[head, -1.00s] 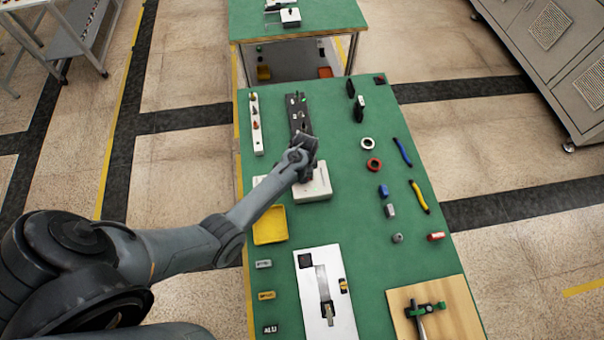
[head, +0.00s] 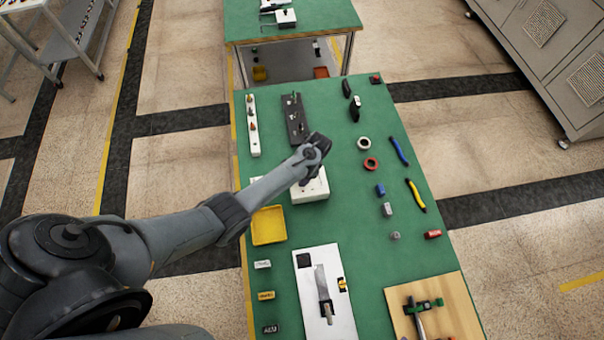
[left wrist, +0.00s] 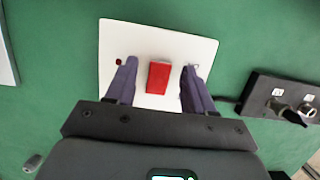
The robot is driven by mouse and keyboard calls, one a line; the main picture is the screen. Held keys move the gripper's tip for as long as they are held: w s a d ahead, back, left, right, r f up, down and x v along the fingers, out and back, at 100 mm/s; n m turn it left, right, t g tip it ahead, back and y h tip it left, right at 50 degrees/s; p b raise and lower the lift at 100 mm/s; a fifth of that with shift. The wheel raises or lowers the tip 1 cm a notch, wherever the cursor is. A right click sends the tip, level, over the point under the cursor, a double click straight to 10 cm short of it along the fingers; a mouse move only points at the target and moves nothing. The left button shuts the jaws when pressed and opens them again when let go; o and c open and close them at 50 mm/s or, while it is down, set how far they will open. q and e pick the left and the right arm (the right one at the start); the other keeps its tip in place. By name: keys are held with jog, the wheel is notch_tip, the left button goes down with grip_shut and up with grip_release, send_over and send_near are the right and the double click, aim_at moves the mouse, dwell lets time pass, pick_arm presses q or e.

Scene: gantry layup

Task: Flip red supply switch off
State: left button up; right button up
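The red supply switch (left wrist: 158,77) is a red rocker on top of a white box (left wrist: 118,38). In the head view the white box (head: 313,190) sits on the green bench, partly covered by my left arm, and its red switch is hidden. My left gripper (left wrist: 159,66) is open above the box, its two dark fingers on either side of the red switch with gaps between. In the head view my left gripper (head: 318,146) is seen from above and its fingertips cannot be made out. My right gripper is not in view.
A dark strip with connectors (head: 296,120) lies just beyond the box; it also shows in the wrist view (left wrist: 280,105). A yellow tray (head: 268,226) is to the near left. A white panel with a lever (head: 310,270) lies nearer.

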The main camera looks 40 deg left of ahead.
pick_arm(q)
jog(key=shift+r, duration=0.1)
jog(key=v, duration=1)
jog(key=shift+r+p, duration=0.3)
jog(key=shift+p, duration=0.05)
